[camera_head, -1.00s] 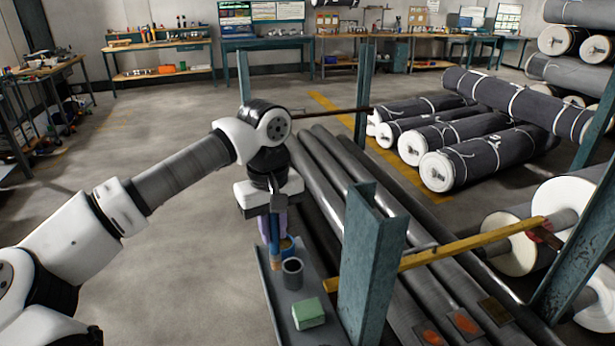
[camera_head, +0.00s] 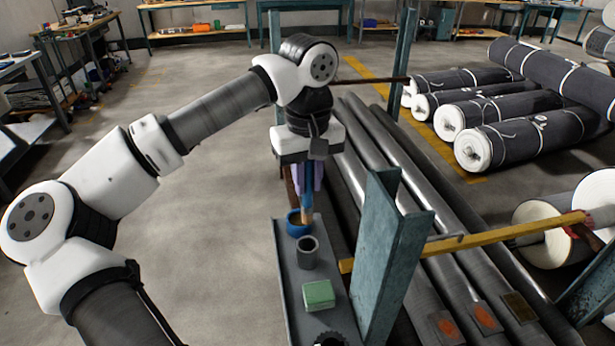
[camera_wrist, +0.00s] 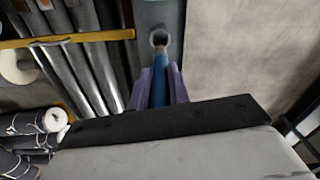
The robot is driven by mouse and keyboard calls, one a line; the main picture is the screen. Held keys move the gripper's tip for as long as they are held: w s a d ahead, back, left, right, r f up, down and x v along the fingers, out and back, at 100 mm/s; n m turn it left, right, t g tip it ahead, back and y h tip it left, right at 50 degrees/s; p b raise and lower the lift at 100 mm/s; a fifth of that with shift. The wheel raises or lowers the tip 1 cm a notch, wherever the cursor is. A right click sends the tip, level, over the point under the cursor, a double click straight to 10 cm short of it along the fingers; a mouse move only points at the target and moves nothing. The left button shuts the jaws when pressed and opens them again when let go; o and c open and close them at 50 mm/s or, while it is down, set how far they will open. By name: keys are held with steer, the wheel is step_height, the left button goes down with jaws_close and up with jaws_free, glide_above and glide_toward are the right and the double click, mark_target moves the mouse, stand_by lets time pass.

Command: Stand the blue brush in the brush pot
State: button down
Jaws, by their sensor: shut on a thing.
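My gripper (camera_head: 305,180) has purple fingers and is shut on the blue brush (camera_head: 308,177), which hangs nearly upright with its tan bristles down. In the wrist view the brush (camera_wrist: 158,78) runs between the fingers (camera_wrist: 159,88), its tip near the mouth of a grey pot (camera_wrist: 159,36) in the picture. In the head view the grey open pot (camera_head: 307,254) stands on a narrow grey tray (camera_head: 290,290), nearer the camera than the brush. A blue pot (camera_head: 295,226) stands behind it, partly overlapped by the bristles. I cannot tell how high the tip is.
A green block (camera_head: 319,294) and a dark toothed thing (camera_head: 330,339) are on the tray's near part. A teal post (camera_head: 388,255) and a yellow bar (camera_head: 465,241) stand close on the right. Long grey rolls lie beyond. The floor at left is clear.

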mark_target(308, 205)
steer(key=shift+f+b, duration=2)
steer(key=shift+f, duration=0.9)
steer(key=shift+f, duration=0.1)
steer(key=shift+f+b, duration=2.7)
steer(key=shift+f, duration=0.45)
steer(key=c, duration=1.2)
jaws_free()
steer(key=shift+c, duration=0.2)
steer(key=shift+r, duration=0.1)
step_height(308, 205, up, 14)
steer(key=shift+f, duration=0.2)
